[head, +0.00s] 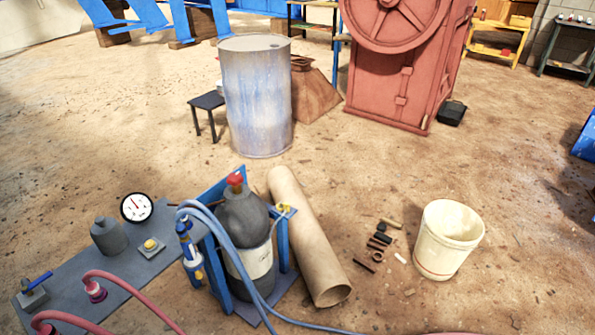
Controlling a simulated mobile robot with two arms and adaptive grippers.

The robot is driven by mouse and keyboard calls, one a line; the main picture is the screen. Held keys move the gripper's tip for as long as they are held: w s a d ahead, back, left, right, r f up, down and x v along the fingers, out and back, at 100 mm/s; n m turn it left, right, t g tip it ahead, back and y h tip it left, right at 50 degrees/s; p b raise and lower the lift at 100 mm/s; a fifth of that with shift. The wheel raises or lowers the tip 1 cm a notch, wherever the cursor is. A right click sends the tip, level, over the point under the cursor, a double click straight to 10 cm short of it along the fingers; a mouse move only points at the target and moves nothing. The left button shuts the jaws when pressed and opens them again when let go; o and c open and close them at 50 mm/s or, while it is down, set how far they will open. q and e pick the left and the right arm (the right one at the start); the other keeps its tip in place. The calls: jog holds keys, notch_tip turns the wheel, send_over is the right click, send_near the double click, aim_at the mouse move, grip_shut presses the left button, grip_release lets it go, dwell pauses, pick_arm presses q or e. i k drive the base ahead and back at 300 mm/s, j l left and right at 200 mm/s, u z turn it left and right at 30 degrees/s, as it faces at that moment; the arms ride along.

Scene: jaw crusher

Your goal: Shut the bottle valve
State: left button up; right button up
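A dark grey gas bottle (243,220) stands upright in a blue frame (282,245) at the lower middle of the head view. A red valve knob (235,181) sits on top of the bottle. A small yellow fitting (284,208) is beside the bottle's shoulder on the right. Blue hoses (215,217) run past the bottle's left side and down the front. How far the valve is turned cannot be told. Neither gripper is in the head view.
A grey bench (130,268) with a round gauge (137,207) and red hoses (130,288) is at left. A cardboard tube (309,240) lies close right of the bottle. A white bucket (447,240), metal drum (258,100) and red crusher (400,75) stand on open sandy ground.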

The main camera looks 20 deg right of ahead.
aim_at(233, 178)
jog(key=z, duration=0.2)
jog(key=i+z, duration=0.25)
jog(key=i, duration=0.75)
jog(key=l, duration=0.1)
